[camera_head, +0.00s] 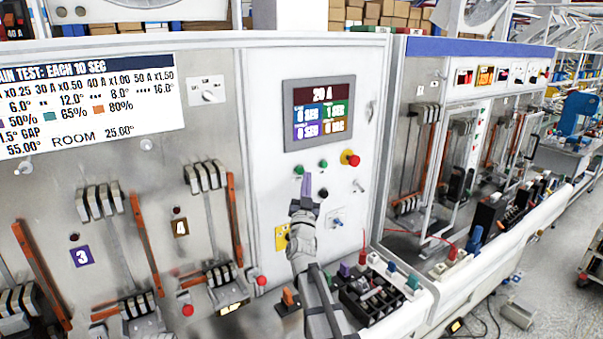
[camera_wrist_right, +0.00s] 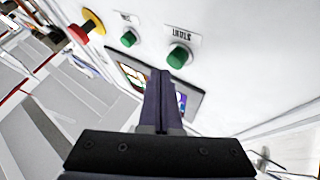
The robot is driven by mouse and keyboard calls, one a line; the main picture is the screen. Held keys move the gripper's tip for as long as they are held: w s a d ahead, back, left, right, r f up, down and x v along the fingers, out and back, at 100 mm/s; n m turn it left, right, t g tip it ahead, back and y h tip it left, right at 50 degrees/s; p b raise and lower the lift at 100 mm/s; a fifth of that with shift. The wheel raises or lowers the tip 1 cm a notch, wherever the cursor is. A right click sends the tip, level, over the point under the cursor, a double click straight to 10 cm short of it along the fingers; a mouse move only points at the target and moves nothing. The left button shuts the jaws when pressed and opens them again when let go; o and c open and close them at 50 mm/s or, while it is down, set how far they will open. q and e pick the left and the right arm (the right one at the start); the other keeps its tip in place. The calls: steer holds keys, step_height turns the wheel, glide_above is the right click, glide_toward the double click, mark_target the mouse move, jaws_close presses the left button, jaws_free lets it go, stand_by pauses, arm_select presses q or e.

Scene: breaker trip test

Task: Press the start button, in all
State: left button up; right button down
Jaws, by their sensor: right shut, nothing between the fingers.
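The start button is the left of two green buttons below the screen on the white panel, the start button (camera_head: 299,169). In the right wrist view the start button (camera_wrist_right: 178,57) sits beside an upside-down label that seems to read START. My right gripper (camera_head: 307,178) is shut and empty, its dark purple fingers pointing up just below and right of the start button in the head view. In the right wrist view the closed fingertips (camera_wrist_right: 160,76) appear below the button with a gap in the picture; contact does not show. My left gripper is out of view.
A second green button (camera_head: 323,163) and a red knob on a yellow base (camera_head: 350,158) are to the right. The screen (camera_head: 320,110) reads 20 A. A black knob (camera_head: 323,191) is near my gripper. A tray of breakers (camera_head: 370,300) stands below.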

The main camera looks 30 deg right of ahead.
steer(key=shift+s, duration=0.15)
steer(key=s, duration=0.4)
steer(key=shift+s+d, duration=0.2)
steer(key=shift+s, duration=0.2)
steer(key=shift+f, duration=0.1)
stand_by(0.5)
